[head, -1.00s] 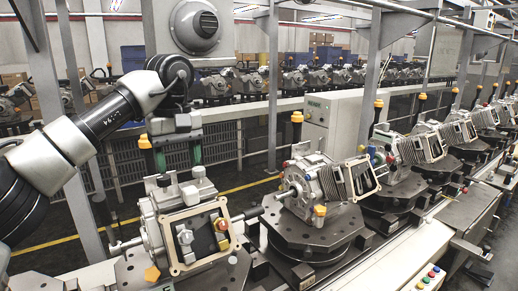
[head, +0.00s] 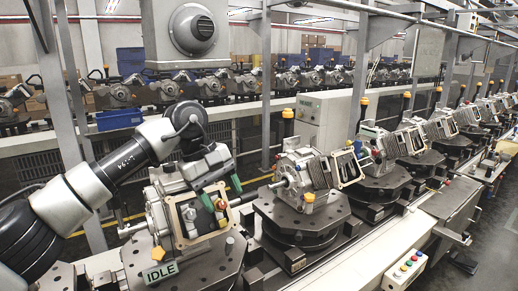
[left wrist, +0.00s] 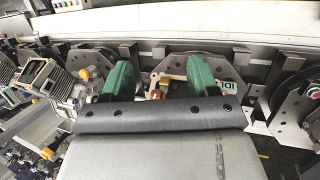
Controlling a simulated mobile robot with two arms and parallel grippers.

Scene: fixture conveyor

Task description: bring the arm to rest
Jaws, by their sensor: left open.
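My left arm comes in from the left in the head view. Its gripper (head: 221,192) is open, with two green fingers set apart at the upper part of the nearest grey engine housing (head: 158,212). I cannot tell whether the fingers touch it. Part of the housing's top is hidden behind the gripper. In the left wrist view the two green fingers (left wrist: 160,76) are spread, with nothing gripped between them. A green IDLE sign (head: 160,273) is at the front of the nearest fixture; it also shows partly in the left wrist view (left wrist: 230,88). My right gripper is not in view.
More housings (head: 300,178) on round dark fixtures line the conveyor to the right. Small orange-capped posts (head: 288,114) stand behind them. A button box (head: 406,266) is at the front right. A grey post (head: 75,110) rises behind my left arm.

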